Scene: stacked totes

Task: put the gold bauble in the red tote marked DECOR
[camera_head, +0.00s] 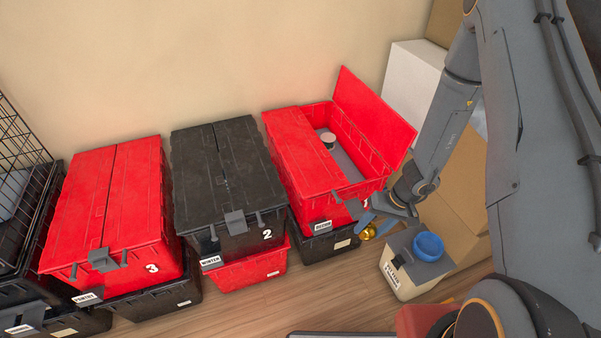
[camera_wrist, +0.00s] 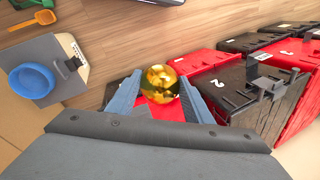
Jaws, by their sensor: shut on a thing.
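The gold bauble (camera_wrist: 160,84) is held between the two blue-grey fingers of my gripper (camera_wrist: 158,95). In the head view the bauble (camera_head: 369,232) shows just below my gripper (camera_head: 376,218), to the right of the front of the red tote (camera_head: 300,170). That tote's small front label appears to read DECOR. Its right lid flap stands open and its left flap is shut. Through the opening a small round item (camera_head: 328,138) shows inside. The bauble is outside the tote, below its rim.
The red tote stands on a black tote (camera_head: 318,250). To its left are a black tote marked 2 (camera_head: 215,165) and a red tote marked 3 (camera_head: 115,205), both lidded. A pale bin with a blue bowl (camera_head: 429,245) stands right of the bauble. Wood floor lies in front.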

